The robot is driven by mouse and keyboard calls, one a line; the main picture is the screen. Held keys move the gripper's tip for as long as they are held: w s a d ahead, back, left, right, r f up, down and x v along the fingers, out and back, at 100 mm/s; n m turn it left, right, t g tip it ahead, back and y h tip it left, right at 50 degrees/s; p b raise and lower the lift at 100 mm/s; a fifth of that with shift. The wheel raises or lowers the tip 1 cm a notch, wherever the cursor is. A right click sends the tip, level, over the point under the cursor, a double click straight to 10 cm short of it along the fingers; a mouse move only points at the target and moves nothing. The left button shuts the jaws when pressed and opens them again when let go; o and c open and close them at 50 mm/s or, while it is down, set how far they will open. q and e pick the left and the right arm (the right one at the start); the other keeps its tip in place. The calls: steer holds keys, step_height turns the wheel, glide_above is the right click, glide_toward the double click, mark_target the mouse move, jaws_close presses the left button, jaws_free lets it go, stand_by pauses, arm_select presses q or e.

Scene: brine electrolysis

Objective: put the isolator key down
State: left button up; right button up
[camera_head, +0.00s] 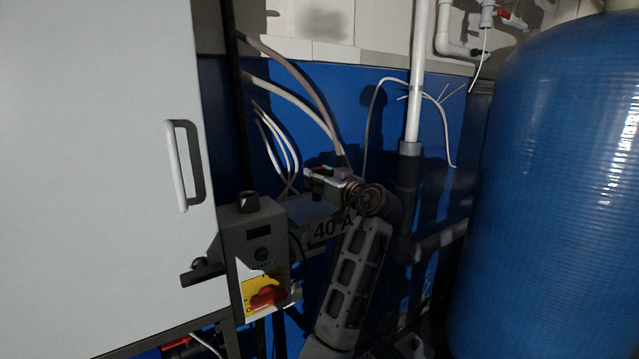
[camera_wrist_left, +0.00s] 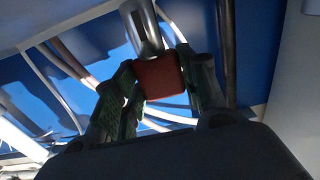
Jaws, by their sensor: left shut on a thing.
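The isolator key, with a red block-shaped head (camera_wrist_left: 161,78) and a grey metal shaft, is between the green-padded fingers of my left gripper (camera_wrist_left: 158,88) in the left wrist view. The fingers are shut on the red head, and the shaft points away from the camera. In the head view, my left gripper (camera_head: 322,176) is held up in front of the blue wall, with a bit of red at its tip. A grey control box (camera_head: 238,235) with a red rotary switch (camera_head: 267,298) on a yellow plate stands below and left of it, apart from it. My right gripper is not in view.
A large pale cabinet (camera_head: 95,180) with a handle (camera_head: 183,165) fills the left. A blue tank (camera_head: 560,200) fills the right. Cables (camera_head: 290,80) and a white pipe (camera_head: 417,90) run along the wall. A "40 A" label (camera_head: 332,228) is close under the gripper.

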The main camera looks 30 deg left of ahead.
arm_select(q)
steer(key=shift+f, duration=0.75)
steer(key=shift+f, duration=0.15)
steer(key=o, duration=1.1)
